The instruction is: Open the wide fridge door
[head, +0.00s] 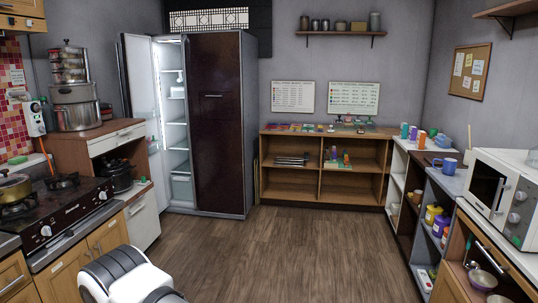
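The tall dark brown fridge (245,120) stands at the back left against the wall. Its narrow left door (143,85) is swung open, and a lit white compartment with shelves (176,120) shows behind it. The wide right door (212,150) looks shut, flush with the fridge front. It has a small panel with a light horizontal bar (214,96) in its upper half. Neither of my grippers is in view. A white and black part of my own body shows at the bottom left, well short of the fridge.
The wooden floor (270,245) is clear in front of the fridge. A stove (60,210) and a counter with steel pots (75,107) line the left. A low wooden shelf (325,190) stands right of the fridge. Shelves and a microwave (500,195) line the right.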

